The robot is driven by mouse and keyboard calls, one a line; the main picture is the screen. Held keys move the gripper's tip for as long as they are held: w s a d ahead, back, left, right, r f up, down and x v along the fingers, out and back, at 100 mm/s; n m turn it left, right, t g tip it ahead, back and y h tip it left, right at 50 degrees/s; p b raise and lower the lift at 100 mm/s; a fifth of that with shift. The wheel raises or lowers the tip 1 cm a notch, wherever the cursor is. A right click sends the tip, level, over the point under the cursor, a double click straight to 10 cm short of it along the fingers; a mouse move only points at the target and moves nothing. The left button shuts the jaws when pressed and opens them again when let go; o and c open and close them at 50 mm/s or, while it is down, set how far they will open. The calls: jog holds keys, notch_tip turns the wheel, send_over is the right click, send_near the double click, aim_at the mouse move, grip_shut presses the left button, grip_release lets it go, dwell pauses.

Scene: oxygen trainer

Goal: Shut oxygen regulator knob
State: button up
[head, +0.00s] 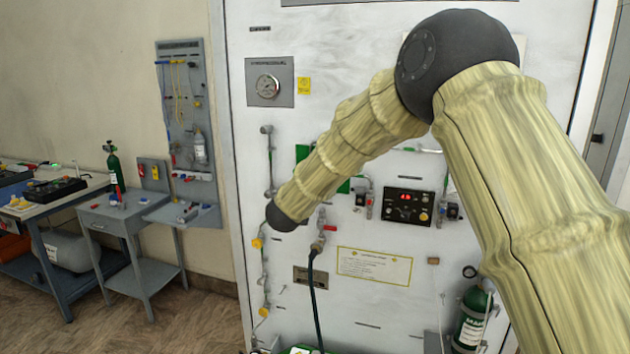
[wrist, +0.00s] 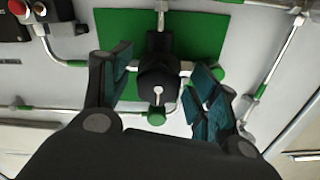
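The regulator knob (wrist: 158,82) is dark and round, with a pale pointer-like mark, in front of a green plate (wrist: 205,32) on the wall panel. In the wrist view my gripper (wrist: 163,72) is open, with one teal-padded finger on each side of the knob. A gap shows between the knob and each finger. I cannot tell how deep the fingers reach around it. In the head view my arm covers the knob and gripper; only parts of the green plate (head: 302,152) show beside the arm.
Green-marked pipes (wrist: 60,108) run around the plate. A red button (wrist: 18,7) is at the wrist view's upper left. In the head view, a control box (head: 407,206) with a red display is right of my arm, and a hose (head: 314,300) hangs below.

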jog(key=shift+r, duration=0.1)
jog(key=v, duration=1.2)
jog(key=s+d+f+n+g+y, duration=0.15)
jog(key=d+f, duration=0.25)
jog(key=f, duration=0.7)
jog(key=s+d+f+n+g+y, duration=0.1)
jog(key=s+d+f+n, duration=0.15)
jog(key=f, duration=0.85)
jog(key=s+d+f+g+y+b, duration=0.15)
jog(key=s+d+f, duration=0.3)
jog(key=f, duration=0.55)
jog(key=s+d+f+g, duration=0.35)
jog(key=s+f, duration=0.25)
jog(key=f, duration=0.4)
jog(key=s+d+f+n+g+y, duration=0.1)
jog(key=s+d+f+g, duration=0.15)
jog(key=s+f, duration=0.55)
jog(key=s+d+f+n+g, duration=0.15)
jog(key=s+d+f, duration=0.35)
jog(key=s, duration=0.6)
jog(key=s+d+f+g, duration=0.2)
jog(key=s+f, duration=0.1)
jog(key=s, duration=0.8)
jog(key=s+d+f+g+b, duration=0.1)
jog(key=s+d+f+g, duration=0.1)
jog(key=s, duration=0.8)
jog(key=shift+s+d+f+g+y, duration=0.25)
jog(key=shift+s+f+g+y, duration=0.25)
jog(key=shift+g, duration=0.35)
